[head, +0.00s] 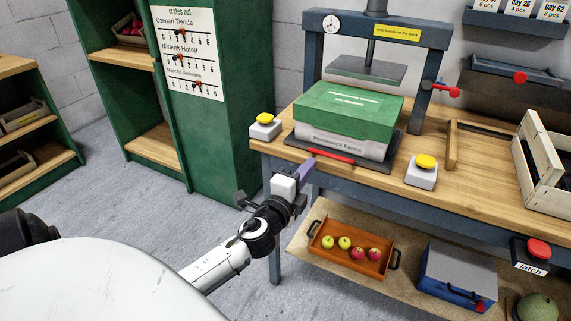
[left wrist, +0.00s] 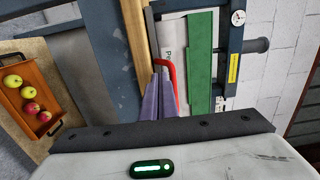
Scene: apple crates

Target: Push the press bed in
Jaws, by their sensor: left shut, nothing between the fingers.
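The press bed (head: 403,147) is a dark flat plate on the wooden bench, sticking out towards me from the blue press frame (head: 312,50). A red handle (head: 331,156) runs along its front edge and also shows in the left wrist view (left wrist: 166,70). A white box with a green lid (head: 350,108) sits on the bed, forward of and below the raised press plate (head: 367,69). My left gripper (head: 305,167) is shut and empty, its purple fingers close to the handle's left end. I cannot tell whether they touch. My right gripper is out of view.
Yellow buttons stand on the bench left (head: 265,118) and right (head: 426,162) of the bed. A wooden crate (head: 530,150) is at the far right. An orange tray (head: 375,267) with apples and a blue toolbox (head: 445,280) are on the lower shelf.

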